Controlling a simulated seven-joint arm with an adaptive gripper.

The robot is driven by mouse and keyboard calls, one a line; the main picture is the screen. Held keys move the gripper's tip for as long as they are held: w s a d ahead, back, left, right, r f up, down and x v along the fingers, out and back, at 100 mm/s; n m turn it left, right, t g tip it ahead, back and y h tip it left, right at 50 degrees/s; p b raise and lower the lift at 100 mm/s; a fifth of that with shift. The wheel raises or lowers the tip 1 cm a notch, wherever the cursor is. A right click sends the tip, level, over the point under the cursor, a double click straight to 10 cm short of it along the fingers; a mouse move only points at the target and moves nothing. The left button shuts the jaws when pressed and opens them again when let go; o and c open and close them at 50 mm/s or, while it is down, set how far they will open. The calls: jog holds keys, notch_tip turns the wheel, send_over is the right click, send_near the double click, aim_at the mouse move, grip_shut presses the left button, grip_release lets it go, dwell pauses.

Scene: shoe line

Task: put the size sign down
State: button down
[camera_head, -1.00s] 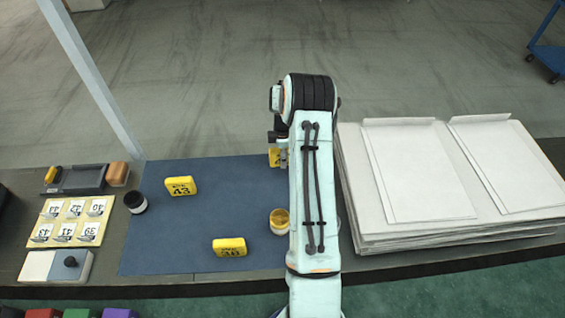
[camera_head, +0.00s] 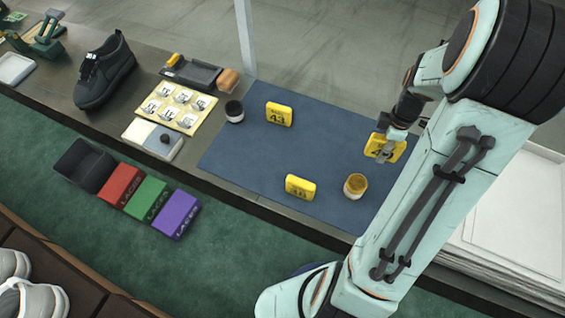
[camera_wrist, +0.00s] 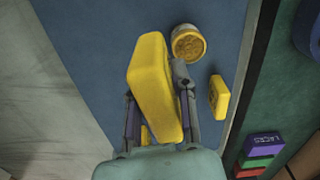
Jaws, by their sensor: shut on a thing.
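My gripper (camera_head: 388,150) is shut on a yellow size sign (camera_head: 384,144) near the back right edge of the blue mat (camera_head: 235,155). A finger covers part of its number, which begins with a 4. In the wrist view the sign (camera_wrist: 152,82) stands tilted between my fingers; whether it touches the mat I cannot tell. A yellow sign marked 43 (camera_head: 279,114) stands on the mat to the left. Another yellow sign (camera_head: 300,187) stands nearer the front, its number hard to read here.
An open pot with yellow contents (camera_head: 355,187) stands on the mat in front of the held sign. A dark pot (camera_head: 234,111) stands at the mat's left. White sheets (camera_head: 515,225) are stacked at right. The mat's middle is clear.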

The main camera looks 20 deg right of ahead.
jog(key=shift+w+d+n, duration=0.25)
jog(key=shift+n, duration=0.55)
jog(key=w+a+n, duration=0.3)
jog(key=w+n, duration=0.1)
jog(key=n, duration=1.1)
send_near(257, 175)
notch_tip(257, 175, down, 6)
jog(key=shift+f, duration=0.55)
jog(key=c, duration=0.9)
grip_release()
jog(key=shift+f, duration=0.1)
jog(key=shift+c, duration=0.2)
